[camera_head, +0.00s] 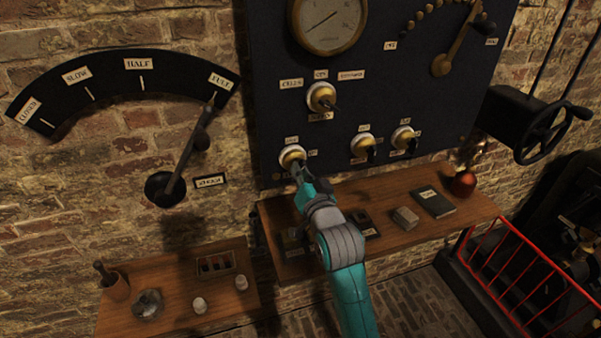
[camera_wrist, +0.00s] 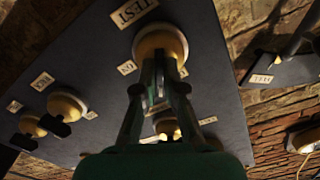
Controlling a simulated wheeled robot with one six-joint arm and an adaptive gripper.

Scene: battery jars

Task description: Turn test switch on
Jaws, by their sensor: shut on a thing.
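The test switch (camera_head: 292,155) is a round brass knob on a pale ring, at the lower left of the dark panel. In the wrist view its brass body (camera_wrist: 160,42) sits beside a TEST label (camera_wrist: 133,11), and a small label (camera_wrist: 127,68) is near it. My gripper (camera_head: 298,171) reaches up to the switch from below. In the wrist view my gripper (camera_wrist: 162,72) has its fingers close together over the switch's front, shut on its lever. The fingers hide the lever, so its exact position cannot be told.
The dark panel (camera_head: 270,120) carries other brass switches (camera_head: 363,146), (camera_head: 403,138), (camera_head: 321,97), a gauge (camera_head: 328,22) and a dial lever (camera_head: 455,45). A wooden shelf (camera_head: 470,215) below holds a book (camera_head: 435,203). A large lever (camera_head: 186,160) stands left; a red rail (camera_head: 520,270) is at right.

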